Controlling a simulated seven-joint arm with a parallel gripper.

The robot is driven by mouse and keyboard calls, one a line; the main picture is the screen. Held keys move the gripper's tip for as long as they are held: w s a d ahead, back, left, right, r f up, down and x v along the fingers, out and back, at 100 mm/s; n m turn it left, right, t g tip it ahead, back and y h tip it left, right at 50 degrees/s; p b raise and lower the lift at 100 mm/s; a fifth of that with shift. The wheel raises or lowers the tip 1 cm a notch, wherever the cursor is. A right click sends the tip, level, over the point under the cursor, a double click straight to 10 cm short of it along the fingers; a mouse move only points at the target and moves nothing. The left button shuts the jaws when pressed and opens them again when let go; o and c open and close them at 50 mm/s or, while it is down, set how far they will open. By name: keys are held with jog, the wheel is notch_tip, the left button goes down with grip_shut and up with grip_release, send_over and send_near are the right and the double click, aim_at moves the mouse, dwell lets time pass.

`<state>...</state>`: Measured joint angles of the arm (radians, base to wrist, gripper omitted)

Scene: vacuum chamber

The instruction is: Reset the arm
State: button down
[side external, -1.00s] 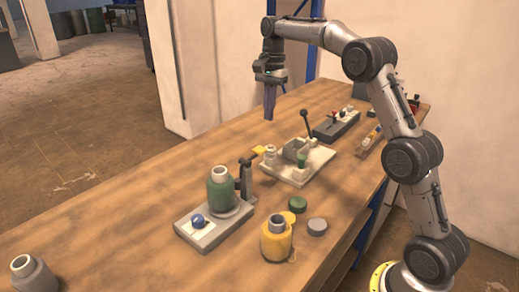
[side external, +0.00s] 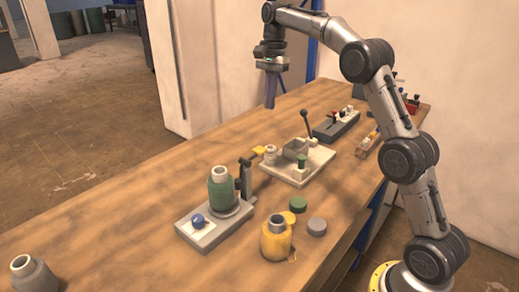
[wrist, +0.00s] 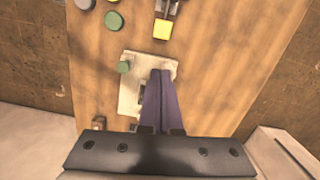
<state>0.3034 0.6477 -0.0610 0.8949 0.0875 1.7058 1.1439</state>
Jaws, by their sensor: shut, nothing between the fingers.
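My gripper (side external: 270,92) points straight down in the air above the far part of the bench, with its fingers shut and nothing between them. In the wrist view its purple fingers (wrist: 160,102) lie together in front of a pale plate (wrist: 130,98) and hide part of it. The same pale plate (side external: 283,175) lies on the bench in the side view, below and in front of my gripper, with a grey box, a green knob and an upright lever on it. My gripper touches nothing.
The bench (side external: 150,215) bears a grey stand (side external: 205,240) with a green bottle (side external: 221,190) and blue ball, a yellow bottle (side external: 276,242), loose lids (side external: 317,227), and a grey bottle (side external: 36,276). A dark switch box (side external: 336,127) stands beyond the plate.

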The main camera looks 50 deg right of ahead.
jog(key=s+a+r+n+t, duration=0.1)
jog(key=s+a+r, duration=0.2)
jog(key=s+r, duration=0.15)
jog(key=s+a+r+t, duration=0.1)
jog(key=s+a+r, duration=0.2)
jog(key=r, duration=0.3)
jog(key=s+a+r+n+t, duration=0.1)
jog(key=s+a+n, duration=0.15)
jog(key=s, duration=0.25)
jog(key=s+a+r+n, duration=0.1)
jog(key=s+a, duration=0.2)
jog(key=s, duration=0.3)
jog(key=s+a+f+n+t+h, duration=0.1)
jog(key=s+a+f+n+t, duration=0.1)
jog(key=s+f+n, duration=1)
jog(key=s+f, duration=0.2)
jog(key=f, duration=0.3)
jog(key=shift+s+f+t, duration=0.2)
jog(key=shift+s+t, duration=0.15)
jog(key=shift+t, duration=0.05)
